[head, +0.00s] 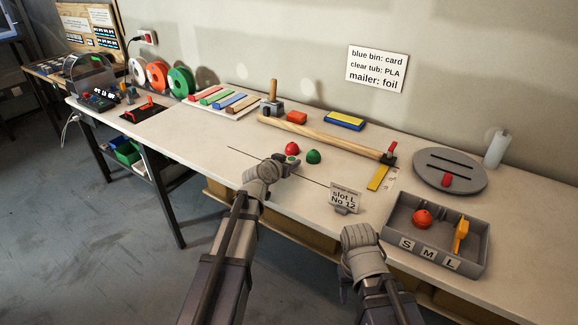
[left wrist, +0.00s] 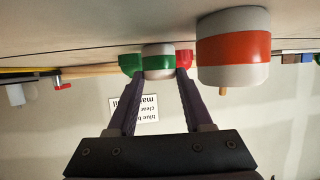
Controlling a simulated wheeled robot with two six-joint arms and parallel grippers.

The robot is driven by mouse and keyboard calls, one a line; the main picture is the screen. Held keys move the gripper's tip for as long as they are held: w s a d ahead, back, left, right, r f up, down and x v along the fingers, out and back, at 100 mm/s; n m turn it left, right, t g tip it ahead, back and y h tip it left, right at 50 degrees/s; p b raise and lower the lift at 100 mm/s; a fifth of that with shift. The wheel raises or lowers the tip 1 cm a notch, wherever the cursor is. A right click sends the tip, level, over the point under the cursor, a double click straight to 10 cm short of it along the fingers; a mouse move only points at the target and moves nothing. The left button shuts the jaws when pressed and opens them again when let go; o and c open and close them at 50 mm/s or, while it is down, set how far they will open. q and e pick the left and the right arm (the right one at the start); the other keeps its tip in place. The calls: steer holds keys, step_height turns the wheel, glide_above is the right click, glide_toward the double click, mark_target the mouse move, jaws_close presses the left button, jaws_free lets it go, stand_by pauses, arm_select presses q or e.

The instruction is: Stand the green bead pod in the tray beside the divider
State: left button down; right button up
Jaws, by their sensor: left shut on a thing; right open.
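My left gripper (head: 288,164) is over the middle of the bench, shut on a small white pod with a green band, which I take as the green bead pod (left wrist: 157,62). The pod lies between the fingertips in the left wrist view; I cannot tell whether it touches the bench. In the head view my gripper mostly hides it. The grey tray (head: 394,231) stands at the front right, labelled S, M, L. It holds a yellow upright piece, perhaps the divider (head: 461,236), and an orange ball (head: 422,218). My right gripper (head: 358,238) is open, left of the tray.
A "slot L No 12" sign (head: 345,197) stands between gripper and tray. A wooden rod (head: 320,135) lies behind.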

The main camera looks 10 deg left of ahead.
arm_select(q)
steer(key=shift+f, duration=0.15)
steer(key=shift+c, duration=1.5)
jaws_free()
steer(key=shift+r, duration=0.25)
steer(key=p+v, duration=0.4)
steer(key=v, duration=0.8)
steer(key=shift+r+p, duration=0.1)
steer(key=shift+p, duration=0.2)
